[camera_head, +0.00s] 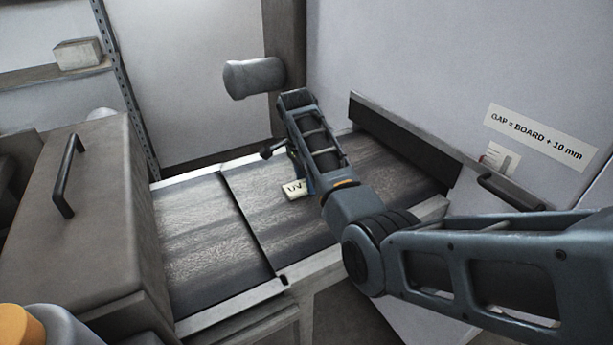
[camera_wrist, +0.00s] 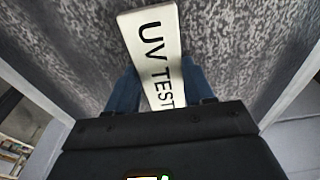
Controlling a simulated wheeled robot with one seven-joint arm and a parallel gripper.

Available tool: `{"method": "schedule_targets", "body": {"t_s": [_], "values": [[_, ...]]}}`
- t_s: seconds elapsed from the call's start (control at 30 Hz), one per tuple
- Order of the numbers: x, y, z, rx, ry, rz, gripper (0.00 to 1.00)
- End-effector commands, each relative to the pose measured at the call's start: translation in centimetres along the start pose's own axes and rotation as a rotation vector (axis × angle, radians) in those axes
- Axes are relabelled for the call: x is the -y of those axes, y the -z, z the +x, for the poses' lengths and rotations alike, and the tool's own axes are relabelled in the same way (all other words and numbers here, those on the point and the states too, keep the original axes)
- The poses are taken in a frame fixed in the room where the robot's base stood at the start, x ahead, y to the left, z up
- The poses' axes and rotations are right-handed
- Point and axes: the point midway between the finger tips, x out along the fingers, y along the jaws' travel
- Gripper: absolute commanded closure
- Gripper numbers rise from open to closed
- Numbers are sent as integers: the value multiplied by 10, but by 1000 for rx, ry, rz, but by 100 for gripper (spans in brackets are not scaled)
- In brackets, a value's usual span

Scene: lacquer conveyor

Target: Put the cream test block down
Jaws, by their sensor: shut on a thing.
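The cream test block (camera_head: 294,189) shows at the end of my arm in the head view, over the dark conveyor belt. In the wrist view the cream block (camera_wrist: 152,45) carries the black letters "UV TEST" and lies between the two blue fingers of my gripper (camera_wrist: 160,88). My gripper is shut on the block. In the head view my gripper (camera_head: 300,180) is mostly hidden behind my arm. I cannot tell whether the block touches the belt (camera_head: 205,250).
A grey hood with a black handle (camera_head: 66,176) covers the belt's left end. A white cabinet (camera_head: 420,70) with a label "GAP = BOARD + 10 mm" (camera_head: 540,135) and a dark slot stands at the right. A grey cylinder (camera_head: 254,77) hangs behind the belt. Bare belt lies left of the block.

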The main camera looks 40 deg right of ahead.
Motion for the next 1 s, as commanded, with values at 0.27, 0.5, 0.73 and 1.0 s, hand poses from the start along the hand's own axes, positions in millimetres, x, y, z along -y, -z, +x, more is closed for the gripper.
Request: {"method": "schedule_targets", "body": {"t_s": [0.27, 0.5, 0.73, 1.0], "values": [[0, 0, 1, 0, 1, 0, 78], [0, 0, 3, 0, 1, 0, 31], [0, 0, 2, 0, 1, 0, 22], [1, 0, -9, 0, 3, -1, 22]]}}
